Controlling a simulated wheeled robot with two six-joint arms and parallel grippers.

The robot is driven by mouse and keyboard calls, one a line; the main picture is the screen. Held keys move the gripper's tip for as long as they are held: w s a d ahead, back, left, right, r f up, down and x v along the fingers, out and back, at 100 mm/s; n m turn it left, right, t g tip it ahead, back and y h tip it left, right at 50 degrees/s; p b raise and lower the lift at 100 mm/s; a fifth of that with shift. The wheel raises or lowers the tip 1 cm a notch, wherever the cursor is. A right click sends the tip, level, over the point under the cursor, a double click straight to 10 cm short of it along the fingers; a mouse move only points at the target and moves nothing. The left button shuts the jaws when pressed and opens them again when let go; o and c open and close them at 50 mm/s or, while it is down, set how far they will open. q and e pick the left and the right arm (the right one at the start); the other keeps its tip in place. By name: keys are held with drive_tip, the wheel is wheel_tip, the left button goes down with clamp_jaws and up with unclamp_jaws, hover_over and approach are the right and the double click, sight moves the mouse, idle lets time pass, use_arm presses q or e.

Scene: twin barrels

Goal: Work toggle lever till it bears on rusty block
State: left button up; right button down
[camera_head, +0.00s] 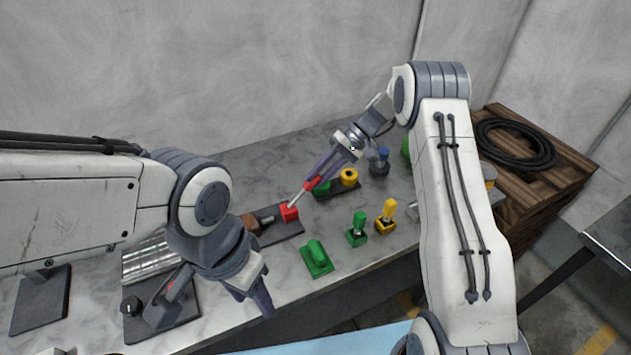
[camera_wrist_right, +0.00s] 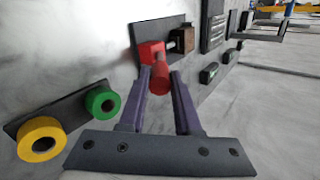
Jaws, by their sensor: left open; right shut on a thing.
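The toggle lever is a red body (camera_head: 289,212) with a pale shaft and red handle (camera_head: 312,184), on a dark base plate (camera_head: 290,230). It also shows in the right wrist view (camera_wrist_right: 150,52). The rusty block (camera_head: 250,223) sits on the same plate, left of the red body; it also shows in the right wrist view (camera_wrist_right: 187,39). A dark plunger lies between them; whether it touches the block I cannot tell. My right gripper (camera_head: 318,176) is shut on the red handle (camera_wrist_right: 160,78), which leans up and right. My left gripper (camera_head: 250,297) is open and empty near the table's front edge.
Green and yellow rolls (camera_head: 349,177) stand on a plate behind the lever. Green and yellow toggles (camera_head: 386,216) and a green piece (camera_head: 316,258) stand to its right. A black knob fixture (camera_head: 131,306) and silver cylinders (camera_head: 150,259) lie left. A coiled hose (camera_head: 515,145) rests on a crate.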

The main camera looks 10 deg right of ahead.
drive_tip(key=shift+w+d+f+y+b, duration=0.2)
drive_tip(key=shift+d+f+y+b, duration=0.3)
drive_tip(key=shift+f+y+b, duration=0.15)
drive_tip(key=c, duration=0.6)
unclamp_jaws()
drive_tip(key=b+v, duration=0.2)
drive_tip(key=v, duration=0.8)
drive_tip(key=shift+w+d, duration=0.2)
